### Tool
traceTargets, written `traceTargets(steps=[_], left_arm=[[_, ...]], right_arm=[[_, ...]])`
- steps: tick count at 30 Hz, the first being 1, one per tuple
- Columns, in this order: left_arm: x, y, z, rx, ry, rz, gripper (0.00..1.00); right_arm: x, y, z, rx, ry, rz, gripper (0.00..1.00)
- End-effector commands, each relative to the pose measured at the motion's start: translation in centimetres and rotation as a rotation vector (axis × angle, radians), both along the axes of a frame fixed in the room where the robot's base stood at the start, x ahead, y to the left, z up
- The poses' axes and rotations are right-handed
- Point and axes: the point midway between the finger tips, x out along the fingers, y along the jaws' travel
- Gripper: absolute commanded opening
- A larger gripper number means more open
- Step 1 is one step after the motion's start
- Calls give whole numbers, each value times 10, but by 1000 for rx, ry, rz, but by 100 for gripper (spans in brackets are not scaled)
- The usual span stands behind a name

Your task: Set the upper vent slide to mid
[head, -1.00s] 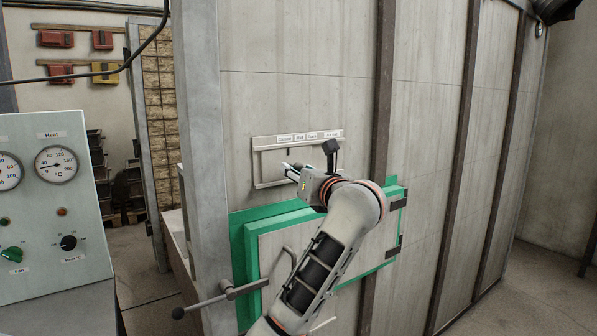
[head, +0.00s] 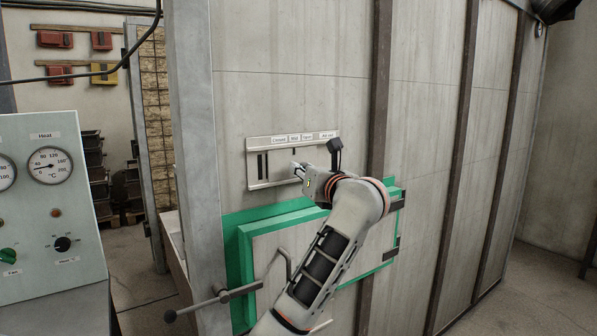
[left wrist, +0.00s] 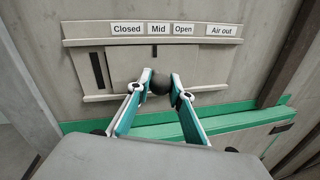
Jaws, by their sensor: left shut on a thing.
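The upper vent (head: 258,184) is a pale framed panel on the wall with labels Closed, Mid, Open and Air out above it. Its slide plate (left wrist: 125,65) has a dark round knob (left wrist: 160,84). My left gripper (head: 298,169) is at the vent, and in the left wrist view its fingertips (left wrist: 160,85) are shut on the knob from both sides. The knob appears roughly below the Mid label (left wrist: 159,29). Dark slots (head: 263,165) show uncovered left of the plate. The gripper hides part of the vent in the head view. My right gripper is not in view.
A green-framed hatch (head: 243,255) with a lever handle (head: 220,297) lies just below the vent. A control panel (head: 48,210) with gauges stands at the left. A dark vertical strip (head: 382,90) runs down the wall right of the vent.

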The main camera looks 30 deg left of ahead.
Motion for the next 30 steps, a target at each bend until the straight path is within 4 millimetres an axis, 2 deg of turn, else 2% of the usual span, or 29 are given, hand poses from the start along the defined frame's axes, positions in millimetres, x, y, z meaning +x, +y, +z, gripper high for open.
traceTargets(steps=[8,9,11,23,26,30], left_arm=[[3,-2,-1,1,2,-1,0],[3,-2,0,1,2,-1,23],[3,-2,0,0,1,-1,38],[2,-5,0,0,0,-2,38],[-4,-13,-1,0,-1,-3,38],[-17,-35,-1,-3,0,-6,38]], right_arm=[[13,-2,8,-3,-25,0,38],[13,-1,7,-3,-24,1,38],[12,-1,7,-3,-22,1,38],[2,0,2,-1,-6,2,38],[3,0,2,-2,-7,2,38],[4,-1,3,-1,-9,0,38]])
